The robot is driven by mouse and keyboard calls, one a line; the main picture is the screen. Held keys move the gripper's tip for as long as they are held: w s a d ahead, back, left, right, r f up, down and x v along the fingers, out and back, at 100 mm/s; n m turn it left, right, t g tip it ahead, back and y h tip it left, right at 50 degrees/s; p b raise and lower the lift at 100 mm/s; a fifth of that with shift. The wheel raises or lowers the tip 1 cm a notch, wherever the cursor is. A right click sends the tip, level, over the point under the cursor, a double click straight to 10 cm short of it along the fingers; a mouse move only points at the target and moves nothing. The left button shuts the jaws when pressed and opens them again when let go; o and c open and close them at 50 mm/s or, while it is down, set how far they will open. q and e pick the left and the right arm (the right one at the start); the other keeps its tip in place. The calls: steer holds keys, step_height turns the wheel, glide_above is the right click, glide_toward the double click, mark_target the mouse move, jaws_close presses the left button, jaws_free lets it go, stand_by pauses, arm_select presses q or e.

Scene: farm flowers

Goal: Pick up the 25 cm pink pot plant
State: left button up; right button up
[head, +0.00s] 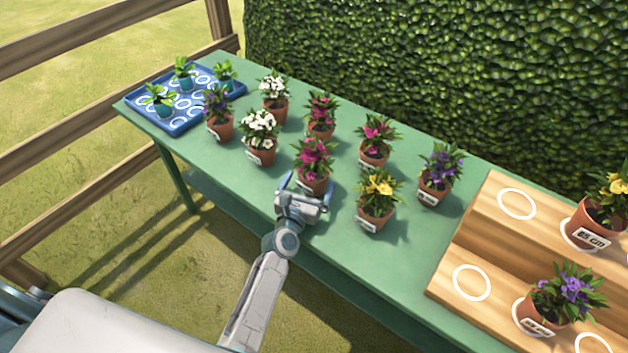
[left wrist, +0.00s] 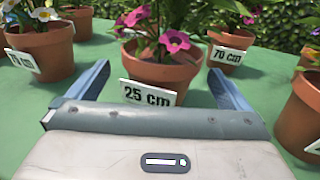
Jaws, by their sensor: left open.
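The pink pot plant (head: 314,164) has magenta flowers in a terracotta pot and stands upright near the front edge of the green table. In the left wrist view its pot (left wrist: 163,73) carries a white label reading 25 cm (left wrist: 150,93). My left gripper (head: 306,188) is open at the front of this pot. In the left wrist view its two fingers (left wrist: 160,88) reach forward on the left and right of the pot, with visible gaps. The pot's lower part is hidden behind the gripper body. My right gripper is not in view.
A yellow-flowered pot (head: 377,200) stands close on the right and a white-flowered pot (head: 261,140) on the left. Another pink plant (left wrist: 231,45), labelled 70 cm, stands behind. A wooden stepped stand (head: 450,262) is at right, a blue tray (head: 178,126) at far left. Green table (head: 222,170) shows between pots.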

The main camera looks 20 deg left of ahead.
mark_target(313, 174)
arm_select(q)
steer(key=w, duration=0.2)
steer(key=w+r, duration=0.1)
steer(key=w, duration=0.1)
steer(key=shift+d, duration=0.15)
steer(key=shift+w+f, duration=0.15)
steer(key=shift+w, duration=0.25)
steer(key=c, duration=1.3)
